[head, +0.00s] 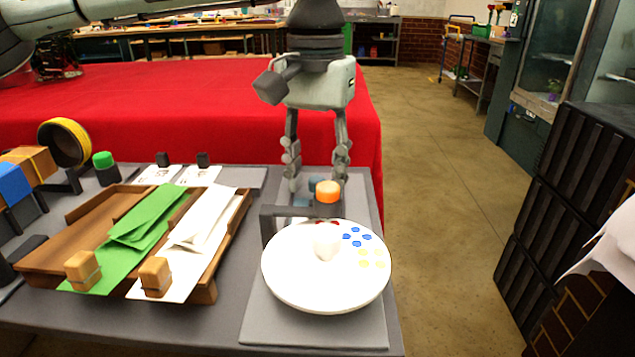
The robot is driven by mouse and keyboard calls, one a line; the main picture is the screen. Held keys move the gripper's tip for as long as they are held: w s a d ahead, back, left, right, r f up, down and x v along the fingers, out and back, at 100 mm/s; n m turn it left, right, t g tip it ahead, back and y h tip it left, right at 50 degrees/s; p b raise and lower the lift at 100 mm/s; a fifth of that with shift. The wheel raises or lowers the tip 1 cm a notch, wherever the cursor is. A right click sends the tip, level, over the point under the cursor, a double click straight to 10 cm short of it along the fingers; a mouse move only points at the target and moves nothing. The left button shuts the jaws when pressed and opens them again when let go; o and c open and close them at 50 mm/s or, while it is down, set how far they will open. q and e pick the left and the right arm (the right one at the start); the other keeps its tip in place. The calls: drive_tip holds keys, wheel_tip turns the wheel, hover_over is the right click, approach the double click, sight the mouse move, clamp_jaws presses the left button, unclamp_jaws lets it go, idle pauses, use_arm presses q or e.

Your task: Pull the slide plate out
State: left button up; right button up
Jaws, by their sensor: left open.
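A flat grey plate (315,333), which I take to be the slide plate, lies at the right end of the grey table. A white round disc (300,285) with blue, yellow and red spots and a pale rounded lump sits over it and hides much of it. A dark bracket (268,226) and an orange-topped knob (327,191) stand behind the disc. My left gripper (316,182) points down at the bracket and knob, its fingers apart. The knob lies partly between the fingertips in the picture; I cannot tell whether they touch it. My right gripper is not seen.
Left of the disc, a wooden tray (65,247) holds green and white sheets (140,232) with wooden blocks. A yellow tape roll (65,142) and a green-capped container (104,168) stand behind. A red-covered table (200,110) lies beyond. Open floor (440,200) is to the right.

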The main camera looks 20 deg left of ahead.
use_arm(q)
drive_tip(key=shift+f, duration=0.75)
clamp_jaws()
